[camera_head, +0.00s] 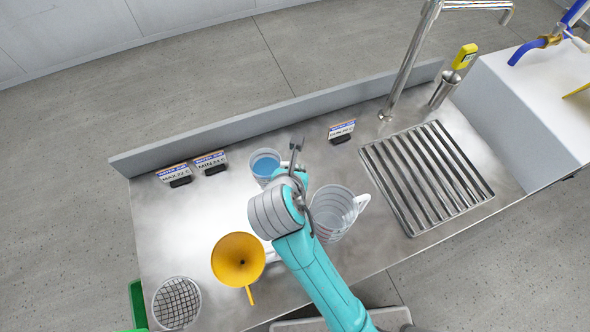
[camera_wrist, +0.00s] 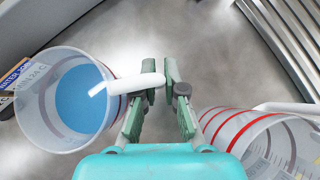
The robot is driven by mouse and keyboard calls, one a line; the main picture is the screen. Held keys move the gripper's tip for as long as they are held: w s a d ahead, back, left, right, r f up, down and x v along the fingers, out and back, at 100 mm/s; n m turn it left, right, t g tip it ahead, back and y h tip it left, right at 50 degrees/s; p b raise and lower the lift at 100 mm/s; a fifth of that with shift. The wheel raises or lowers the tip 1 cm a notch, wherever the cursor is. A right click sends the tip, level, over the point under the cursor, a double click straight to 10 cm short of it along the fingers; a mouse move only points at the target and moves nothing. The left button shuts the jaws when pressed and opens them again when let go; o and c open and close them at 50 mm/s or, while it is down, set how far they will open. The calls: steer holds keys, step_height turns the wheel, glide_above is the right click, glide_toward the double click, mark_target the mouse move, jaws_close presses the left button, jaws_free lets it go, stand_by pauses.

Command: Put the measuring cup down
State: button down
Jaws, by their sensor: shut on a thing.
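A clear measuring cup (camera_wrist: 62,98) with blue liquid and a white handle is at the left of the wrist view. It also shows in the head view (camera_head: 265,165), upright, just left of my gripper. My gripper (camera_wrist: 158,88) is shut on the end of the cup's handle. In the head view my wrist hides most of the handle and grip. I cannot tell whether the cup's base touches the steel counter (camera_head: 210,210). A larger clear jug (camera_head: 334,212) with red rings stands close on the right of my gripper.
A yellow funnel (camera_head: 238,259) and a mesh-patterned cup (camera_head: 177,302) stand at the front left. Small signs (camera_head: 174,174) line the back edge. A drain grate (camera_head: 426,178) and a tall tap (camera_head: 408,62) are at the right. The counter's left middle is bare.

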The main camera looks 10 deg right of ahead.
steer(key=shift+r, duration=0.7)
steer(key=shift+f, duration=5)
steer(key=shift+f, duration=0.15)
steer(key=c, duration=1.2)
jaws_free()
steer(key=shift+c, duration=0.2)
steer(key=shift+r, duration=0.2)
steer(key=v, duration=1.2)
